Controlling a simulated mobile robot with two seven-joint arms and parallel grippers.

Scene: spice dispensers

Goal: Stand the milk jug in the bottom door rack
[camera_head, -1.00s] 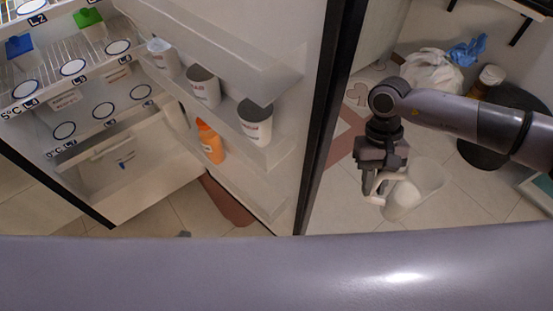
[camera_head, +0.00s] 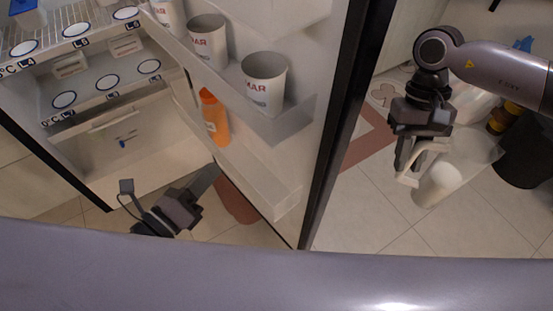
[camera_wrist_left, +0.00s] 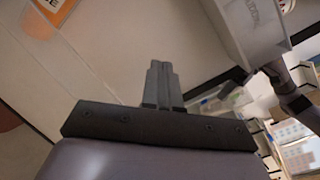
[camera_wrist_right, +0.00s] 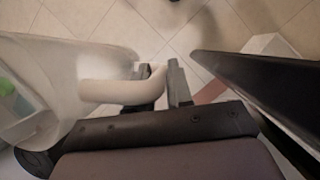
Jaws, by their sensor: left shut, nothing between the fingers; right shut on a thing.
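The milk jug (camera_head: 437,183), pale and partly see-through, hangs tilted from my right gripper (camera_head: 408,165) to the right of the open fridge door. My right gripper is shut on its handle, which shows in the right wrist view (camera_wrist_right: 105,92) with the jug body at the left. The bottom door rack (camera_head: 265,187) is a pale trough low on the door's inner side. An orange bottle (camera_head: 214,118) stands at its far end; the near part looks empty. My left gripper (camera_head: 207,180) is shut and empty, low beside the rack; its closed fingers show in the left wrist view (camera_wrist_left: 163,85).
The door's dark edge (camera_head: 335,130) stands between the rack and the jug. White cups (camera_head: 264,82) sit in the door rack above. A dark round object (camera_head: 525,155) is at the right. Tiled floor (camera_head: 350,210) is clear below the jug.

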